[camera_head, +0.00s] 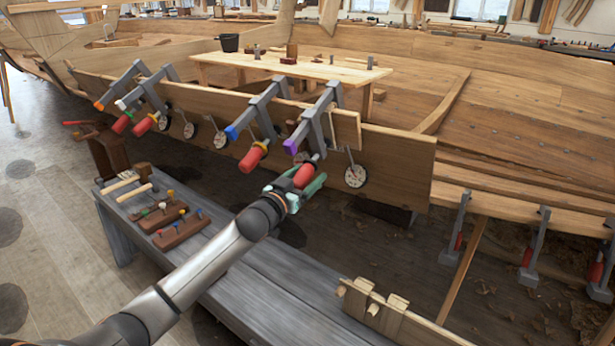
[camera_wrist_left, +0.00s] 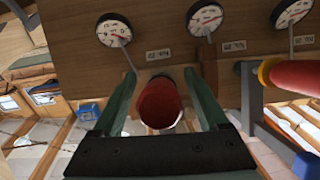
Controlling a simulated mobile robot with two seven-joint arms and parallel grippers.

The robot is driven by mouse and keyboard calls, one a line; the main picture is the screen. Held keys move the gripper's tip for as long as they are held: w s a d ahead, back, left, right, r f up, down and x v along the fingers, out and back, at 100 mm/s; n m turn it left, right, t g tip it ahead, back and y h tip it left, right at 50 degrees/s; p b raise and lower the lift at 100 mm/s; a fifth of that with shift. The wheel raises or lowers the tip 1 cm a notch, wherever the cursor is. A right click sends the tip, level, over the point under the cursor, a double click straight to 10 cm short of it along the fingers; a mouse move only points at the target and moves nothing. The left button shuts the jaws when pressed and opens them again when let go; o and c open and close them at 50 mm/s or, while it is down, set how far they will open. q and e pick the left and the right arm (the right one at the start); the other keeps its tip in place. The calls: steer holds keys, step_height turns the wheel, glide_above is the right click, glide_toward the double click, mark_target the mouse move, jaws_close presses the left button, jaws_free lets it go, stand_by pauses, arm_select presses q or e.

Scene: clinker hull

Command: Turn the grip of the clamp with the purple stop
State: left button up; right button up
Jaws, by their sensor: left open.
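The clamp with the purple stop (camera_head: 290,147) is the rightmost of several grey clamps on the hull plank. Its red grip (camera_head: 305,174) points down toward me, with my left gripper (camera_head: 308,188) around its lower end. In the left wrist view the round end of this red grip (camera_wrist_left: 160,103) sits between the two green fingers of my left gripper (camera_wrist_left: 160,85). The fingers are open, with a visible gap on each side of the grip. The purple stop is hidden in that view. My right gripper is not in view.
The clamp with the blue stop (camera_head: 231,131) is just left; its red grip with yellow collar (camera_wrist_left: 292,74) shows close by at right in the wrist view. A dial gauge (camera_head: 355,176) hangs on the right. A grey bench (camera_head: 265,290) with tools lies below my arm.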

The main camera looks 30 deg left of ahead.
arm_select(q)
steer(key=shift+w, duration=0.45)
jaws_close()
stand_by(0.4)
